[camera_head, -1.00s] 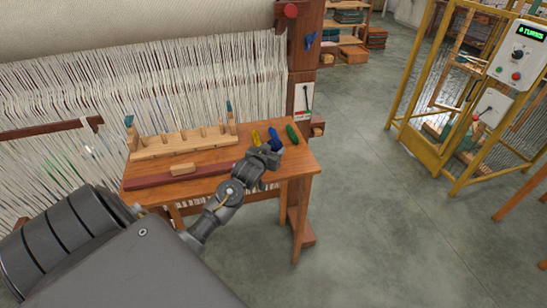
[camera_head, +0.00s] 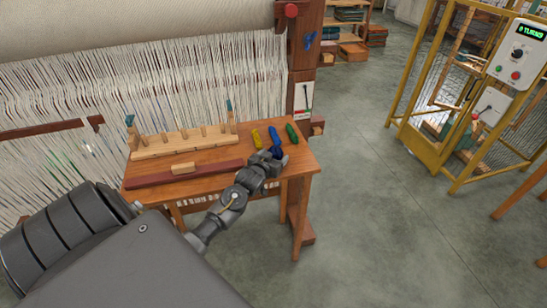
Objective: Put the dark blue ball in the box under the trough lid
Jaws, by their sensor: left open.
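A blue wool piece (camera_head: 274,138) lies at the right part of the wooden table, between a yellow one (camera_head: 257,138) and a green one (camera_head: 292,133). It looks elongated rather than round. My left gripper (camera_head: 272,158) is open at its near end; whether they touch cannot be told. A long dark red lid (camera_head: 215,168) with a pale wooden handle (camera_head: 183,169) lies along the table's front left. No box interior shows beneath it. My right gripper is not in view.
A wooden rack with upright pegs (camera_head: 180,143) stands at the back of the table (camera_head: 305,160). A loom with white threads (camera_head: 200,80) rises behind. A yellow cage machine (camera_head: 445,150) stands at right; the floor between is clear.

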